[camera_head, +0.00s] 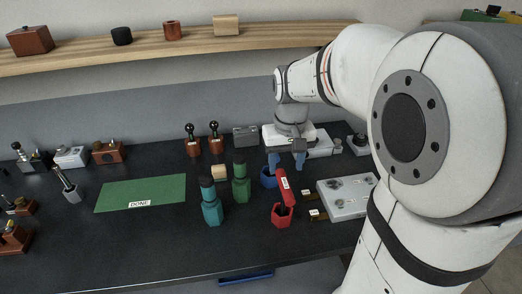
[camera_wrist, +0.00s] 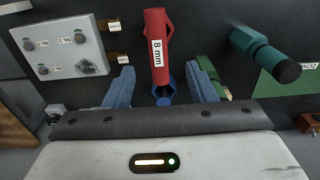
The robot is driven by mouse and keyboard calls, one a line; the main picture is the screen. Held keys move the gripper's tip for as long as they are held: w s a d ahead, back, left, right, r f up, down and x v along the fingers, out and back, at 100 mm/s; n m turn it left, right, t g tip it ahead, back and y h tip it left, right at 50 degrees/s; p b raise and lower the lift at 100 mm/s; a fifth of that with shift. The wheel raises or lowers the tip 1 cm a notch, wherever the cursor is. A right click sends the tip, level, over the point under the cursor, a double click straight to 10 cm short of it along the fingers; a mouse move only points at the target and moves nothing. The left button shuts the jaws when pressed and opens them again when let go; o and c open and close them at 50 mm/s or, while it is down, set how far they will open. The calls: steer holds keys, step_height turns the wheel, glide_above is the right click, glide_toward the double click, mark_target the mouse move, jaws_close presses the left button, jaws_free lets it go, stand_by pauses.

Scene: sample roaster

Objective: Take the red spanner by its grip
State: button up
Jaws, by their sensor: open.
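The red spanner (camera_head: 284,184) has a red grip with a white label and stands tilted at a red six-sided holder (camera_head: 281,216) with a dark opening. In the wrist view the red spanner (camera_wrist: 154,70) runs down from the top centre, and its label reads 8 mm. My gripper (camera_head: 286,161) is open, its two blue fingers just behind and above the spanner's upper end. In the wrist view my gripper (camera_wrist: 162,86) has the spanner's near end between its fingertips, with a gap on both sides. I cannot tell how deep it lies between them.
A blue holder (camera_head: 267,179) stands close behind left of the spanner. Green (camera_head: 240,184) and teal (camera_head: 211,206) spanners stand to the left. A grey plate with fittings (camera_head: 345,208) lies to the right. A green mat (camera_head: 120,196) marked DONE lies at left, bare.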

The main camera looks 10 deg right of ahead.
mark_target(285, 183)
steer(key=shift+w+f, duration=0.5)
steer(key=shift+f, duration=0.3)
steer(key=f, duration=0.6)
steer(key=shift+s+d+f+p, duration=0.1)
steer(key=shift+s+d+p, duration=0.05)
steer(key=shift+s+p, duration=0.2)
steer(key=shift+f, duration=0.5)
jaws_close()
steer(key=shift+r, duration=0.1)
